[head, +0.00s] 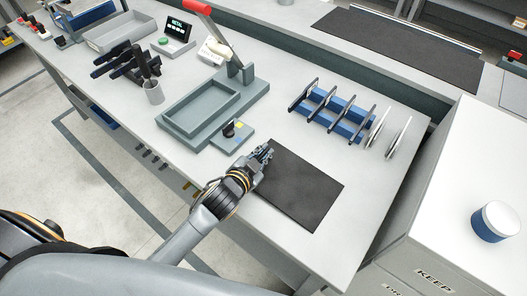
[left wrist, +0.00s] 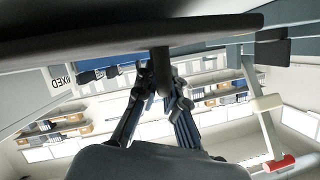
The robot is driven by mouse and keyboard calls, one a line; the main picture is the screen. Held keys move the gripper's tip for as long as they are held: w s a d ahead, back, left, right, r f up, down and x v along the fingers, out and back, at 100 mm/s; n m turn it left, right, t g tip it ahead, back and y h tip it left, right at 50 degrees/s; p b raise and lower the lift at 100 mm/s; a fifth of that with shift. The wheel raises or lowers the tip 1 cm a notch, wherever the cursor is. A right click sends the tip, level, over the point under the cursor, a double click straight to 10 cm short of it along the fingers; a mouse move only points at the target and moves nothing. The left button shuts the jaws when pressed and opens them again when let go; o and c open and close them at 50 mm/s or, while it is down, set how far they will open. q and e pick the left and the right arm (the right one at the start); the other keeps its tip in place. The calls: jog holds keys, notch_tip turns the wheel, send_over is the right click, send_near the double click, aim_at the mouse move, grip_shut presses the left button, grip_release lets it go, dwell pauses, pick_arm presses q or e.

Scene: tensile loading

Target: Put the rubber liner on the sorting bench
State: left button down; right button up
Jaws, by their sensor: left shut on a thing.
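The rubber liner, a flat dark rectangular sheet (head: 302,188), is at the front right part of the grey bench (head: 330,250). My left gripper (head: 264,154) is at its far left corner in the head view. In the left wrist view, which is upside down, the liner shows as a dark slab (left wrist: 110,32) across the top. My left gripper (left wrist: 163,90) is shut there on a short dark post that joins the slab. I cannot tell whether the liner touches the bench top. My right gripper is not in view.
A grey press with a tray (head: 205,105) and red-handled lever (head: 222,38) stands left of the liner. A blue rack (head: 335,112) with upright plates is behind it. Another dark mat (head: 405,48) lies on the back bench. A white cabinet (head: 470,180) stands right.

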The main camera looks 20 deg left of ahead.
pick_arm(q)
jog(key=c, duration=1.5)
grip_release()
jog(key=shift+o, duration=0.3)
jog(key=b+v, duration=0.1)
jog(key=v, duration=1)
jog(key=shift+f, duration=0.1)
jog(key=shift+s+r, duration=0.25)
jog(key=shift+s, duration=0.2)
jog(key=shift+s, duration=0.1)
